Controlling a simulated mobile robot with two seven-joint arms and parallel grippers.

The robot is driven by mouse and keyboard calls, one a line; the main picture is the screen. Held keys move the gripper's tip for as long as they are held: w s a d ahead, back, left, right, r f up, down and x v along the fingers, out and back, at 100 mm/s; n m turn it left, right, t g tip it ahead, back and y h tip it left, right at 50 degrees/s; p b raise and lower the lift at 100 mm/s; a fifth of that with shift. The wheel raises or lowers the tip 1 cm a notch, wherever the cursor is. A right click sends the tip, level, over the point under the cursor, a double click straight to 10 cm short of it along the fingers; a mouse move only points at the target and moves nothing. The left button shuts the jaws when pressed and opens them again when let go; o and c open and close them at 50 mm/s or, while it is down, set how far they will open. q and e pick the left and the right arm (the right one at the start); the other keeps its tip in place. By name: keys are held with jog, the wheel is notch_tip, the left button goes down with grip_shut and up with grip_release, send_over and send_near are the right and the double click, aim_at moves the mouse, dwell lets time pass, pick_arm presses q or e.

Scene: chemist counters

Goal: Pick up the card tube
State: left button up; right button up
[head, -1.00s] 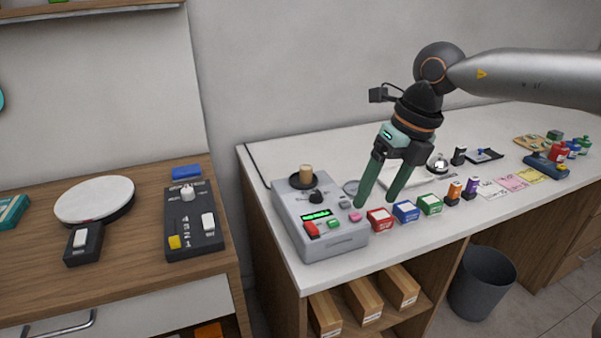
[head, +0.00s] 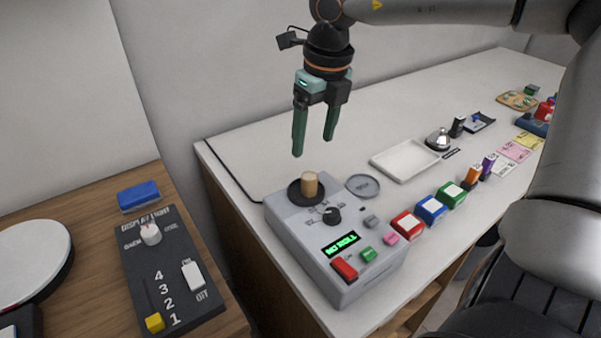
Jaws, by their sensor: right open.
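The card tube (head: 310,184) is a short tan cylinder. It stands upright in a dark round dish (head: 294,194) on top of a grey machine (head: 310,238) with a green "NO ROLL" display. My right gripper (head: 314,152) points down with its two green fingers apart and nothing between them. In the picture its fingertips are just above the tube, not touching it. My left gripper is not in view.
A black knob (head: 331,215) and several coloured buttons are on the machine. A grey round disc (head: 363,186), a white tray (head: 405,160) and a bell (head: 438,139) are to the right. Red (head: 407,224), blue (head: 431,209) and green (head: 452,195) boxes line the counter's front. A wooden counter with a control panel (head: 168,270) is at left.

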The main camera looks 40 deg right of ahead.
aim_at(310, 176)
jog(key=f, duration=0.3)
jog(key=w+f, duration=0.1)
jog(key=f, duration=0.6)
jog(key=shift+w+d+f, duration=0.15)
jog(key=shift+f, duration=0.1)
jog(key=shift+c, duration=0.3)
grip_shut()
